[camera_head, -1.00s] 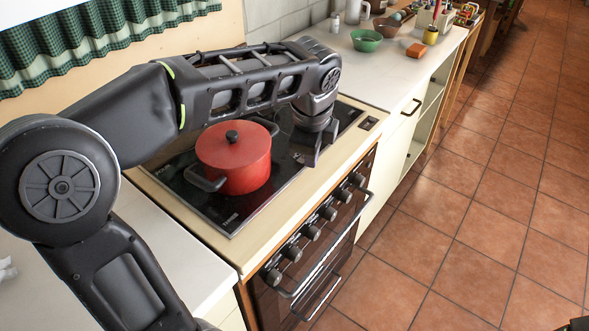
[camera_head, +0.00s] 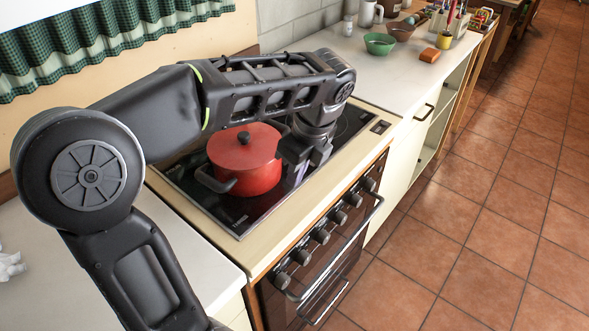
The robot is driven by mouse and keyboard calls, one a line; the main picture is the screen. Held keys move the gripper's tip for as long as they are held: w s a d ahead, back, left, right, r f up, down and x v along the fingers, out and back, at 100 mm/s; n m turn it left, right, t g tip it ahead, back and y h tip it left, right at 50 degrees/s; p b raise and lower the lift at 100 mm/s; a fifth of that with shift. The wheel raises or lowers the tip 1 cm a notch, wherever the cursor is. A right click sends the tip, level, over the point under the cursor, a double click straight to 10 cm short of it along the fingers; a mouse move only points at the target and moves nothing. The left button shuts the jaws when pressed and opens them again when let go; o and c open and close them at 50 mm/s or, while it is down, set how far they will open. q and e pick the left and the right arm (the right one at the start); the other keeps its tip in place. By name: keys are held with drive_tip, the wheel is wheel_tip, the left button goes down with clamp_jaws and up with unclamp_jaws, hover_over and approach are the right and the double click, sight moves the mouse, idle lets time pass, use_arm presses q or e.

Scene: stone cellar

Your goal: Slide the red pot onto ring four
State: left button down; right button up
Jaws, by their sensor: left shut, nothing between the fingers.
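The red pot (camera_head: 248,172) with its red lid and black knob stands upright on the black glass hob (camera_head: 222,213). One dark handle points to the front left; the other, at the back right, is partly hidden. My left gripper (camera_head: 299,175) is shut and empty, pointing down close beside the pot's right side. I cannot tell whether it touches the pot. My left arm passes over the back of the hob and hides part of it. Part of a ring shows at the hob's right end; no ring number is readable. My right gripper is not in view.
The oven front (camera_head: 325,245) has several knobs and a bar handle. The right counter (camera_head: 400,75) holds a green bowl (camera_head: 379,43), a brown bowl (camera_head: 401,31), an orange block (camera_head: 430,56) and a yellow cup (camera_head: 444,41). The left counter (camera_head: 110,280) is mostly bare.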

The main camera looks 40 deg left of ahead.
sight(274, 193)
use_arm(q)
drive_tip(key=x, duration=0.7)
drive_tip(key=a+p, duration=0.1)
drive_tip(key=a, duration=0.1)
drive_tip(key=shift+w+a+r, duration=0.1)
drive_tip(key=shift+a, duration=0.2)
drive_tip(key=shift+w+a, duration=0.1)
drive_tip(key=shift+a, duration=0.6)
drive_tip(key=shift+a, duration=0.1)
